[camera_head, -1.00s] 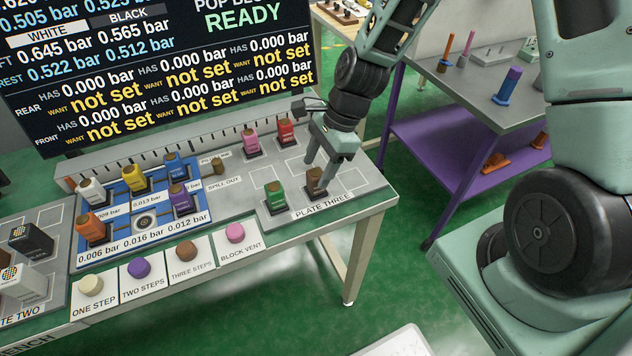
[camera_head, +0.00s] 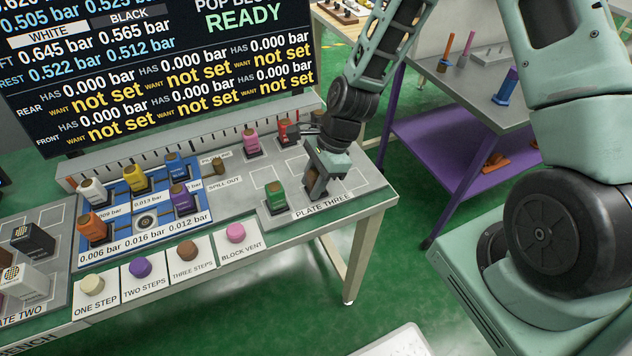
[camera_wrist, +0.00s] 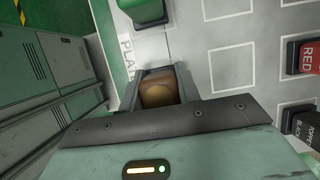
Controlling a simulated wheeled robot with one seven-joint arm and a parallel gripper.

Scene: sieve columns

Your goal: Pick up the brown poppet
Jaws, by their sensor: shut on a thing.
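The brown poppet (camera_wrist: 158,92) shows between my fingers in the wrist view. In the head view my gripper (camera_head: 316,192) is down over plate three (camera_head: 345,183), and its fingers hide most of the poppet there. My gripper also shows in the wrist view (camera_wrist: 160,85), shut on the brown poppet with one finger on each side. I cannot tell whether the poppet still touches the plate.
The green poppet (camera_head: 275,197) stands close on the left. The red poppet (camera_head: 284,130) and pink poppet (camera_head: 251,142) stand behind. A blue tray (camera_head: 208,212) with several coloured poppets lies left. The plate's right side has empty marked squares.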

